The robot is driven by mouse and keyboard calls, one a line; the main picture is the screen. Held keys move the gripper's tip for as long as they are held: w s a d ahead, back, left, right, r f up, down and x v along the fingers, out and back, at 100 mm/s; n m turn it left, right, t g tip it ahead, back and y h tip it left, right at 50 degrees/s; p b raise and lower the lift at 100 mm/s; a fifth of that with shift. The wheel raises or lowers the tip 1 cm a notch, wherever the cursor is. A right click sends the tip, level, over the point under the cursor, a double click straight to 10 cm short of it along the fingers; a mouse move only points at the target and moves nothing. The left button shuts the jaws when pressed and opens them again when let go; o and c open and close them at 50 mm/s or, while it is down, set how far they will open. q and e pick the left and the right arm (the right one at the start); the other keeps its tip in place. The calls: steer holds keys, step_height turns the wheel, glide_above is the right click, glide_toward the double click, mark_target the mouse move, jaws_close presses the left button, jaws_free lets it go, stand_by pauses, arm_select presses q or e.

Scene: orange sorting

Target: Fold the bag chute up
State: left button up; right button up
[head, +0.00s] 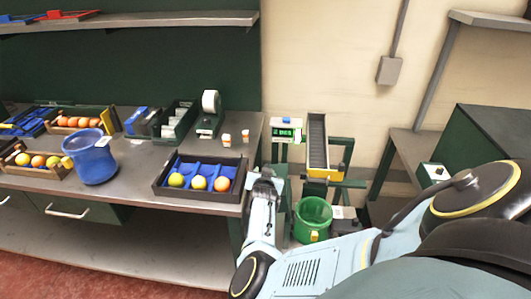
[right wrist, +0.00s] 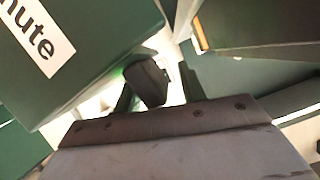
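The bag chute (head: 318,147), a dark grey trough with yellow edges, stands on a green frame behind the green bucket (head: 313,222). In the head view my right arm comes in from the lower right. Its gripper (head: 264,180) is near the table's right edge, left of the chute and bucket. A green box (right wrist: 75,50) with a label ending in "hute" is close on the left. My left gripper is out of view.
A green-lit display unit (head: 287,133) stands left of the chute. The table holds a black tray (head: 200,207) with fruit on blue lining, a blue bucket (head: 91,158) and a tape dispenser (head: 208,112). A green cabinet (head: 485,135) stands at the right.

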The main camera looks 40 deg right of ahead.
steer(key=shift+s+a+f, duration=0.1)
steer(key=shift+a+f, duration=0.2)
steer(key=p+v, duration=0.5)
steer(key=shift+r, duration=0.35)
steer(key=shift+p+v, duration=1)
steer(key=shift+p, duration=0.05)
steer(key=shift+s+d, duration=0.1)
steer(key=shift+d, duration=0.05)
